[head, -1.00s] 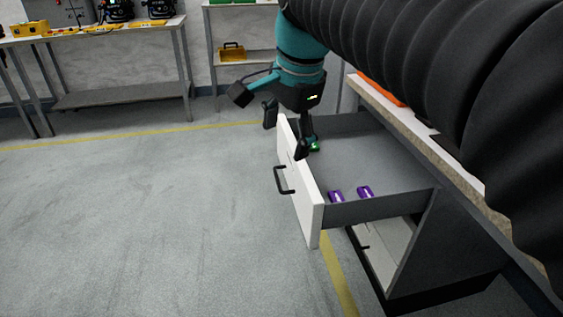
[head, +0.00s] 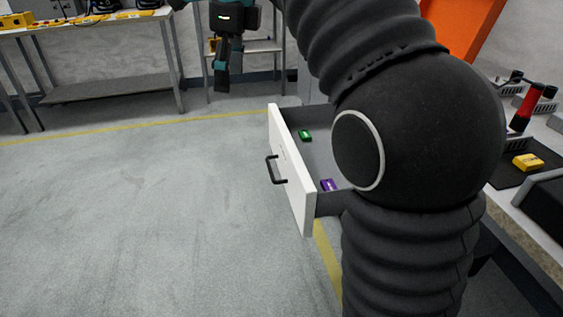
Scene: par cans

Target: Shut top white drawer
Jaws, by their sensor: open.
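The white drawer (head: 290,170) stands pulled out from its cabinet, with a black bar handle (head: 273,170) on its front. Inside its grey tray lie a green item (head: 305,135) near the far side and a purple item (head: 328,185) near the close side. My gripper (head: 222,82) is open and empty, up beyond the drawer and to its left, apart from it. One dark finger hangs down clearly; the other is hard to make out. My dark arm hides the right part of the drawer and most of the cabinet.
A worktop (head: 545,215) at the right holds a yellow item (head: 528,162) and a red-and-black tool (head: 527,107). A bench (head: 110,90) stands at the back left, and a shelf unit (head: 262,46) behind my gripper. The floor left of the drawer is clear.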

